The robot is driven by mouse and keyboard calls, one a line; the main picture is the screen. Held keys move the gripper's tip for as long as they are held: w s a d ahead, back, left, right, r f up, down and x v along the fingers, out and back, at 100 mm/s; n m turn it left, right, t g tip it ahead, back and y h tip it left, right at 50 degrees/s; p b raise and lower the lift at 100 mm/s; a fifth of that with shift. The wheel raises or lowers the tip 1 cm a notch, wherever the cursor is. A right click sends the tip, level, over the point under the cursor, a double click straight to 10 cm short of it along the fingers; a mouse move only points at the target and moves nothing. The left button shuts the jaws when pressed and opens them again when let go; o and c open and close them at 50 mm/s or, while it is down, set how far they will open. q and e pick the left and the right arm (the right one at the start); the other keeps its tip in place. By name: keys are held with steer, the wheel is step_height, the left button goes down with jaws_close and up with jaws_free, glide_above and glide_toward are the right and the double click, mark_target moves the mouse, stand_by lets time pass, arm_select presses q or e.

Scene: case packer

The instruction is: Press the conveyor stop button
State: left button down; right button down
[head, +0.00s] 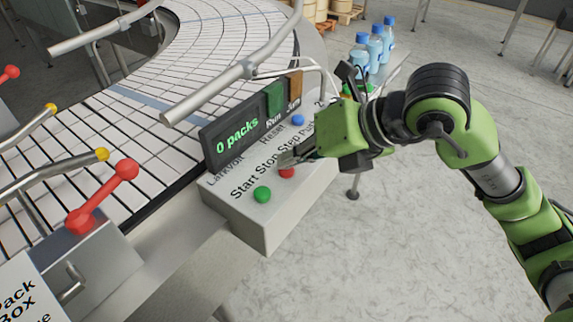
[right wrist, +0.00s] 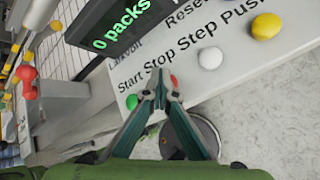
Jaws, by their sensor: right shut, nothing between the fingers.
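The red button (head: 287,173) is on the sloped top of the grey control box, in the row labelled Start, Stop, Step and Push, next to the green button (head: 262,194). My right gripper (head: 286,160) is shut and empty, with its fingertips right at the red button and partly covering it. In the right wrist view the red button (right wrist: 174,81) shows just beside the closed fingertips (right wrist: 161,76). I cannot tell whether they touch it. The green button (right wrist: 132,102) is to their left. My left gripper is not in view.
The control box (head: 265,228) carries a display reading "0 packs" (head: 237,134) and a blue button (head: 298,120). White (right wrist: 210,58) and yellow (right wrist: 266,26) buttons are further along. The conveyor (head: 150,110) with metal rails lies left; bottles (head: 376,48) stand behind my right arm.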

mark_target(289, 171)
steer(key=shift+r+p, duration=0.4)
steer(key=shift+r, duration=0.5)
steer(key=shift+r+p, duration=1.55)
steer(key=shift+r, duration=1)
steer(key=shift+a, duration=0.1)
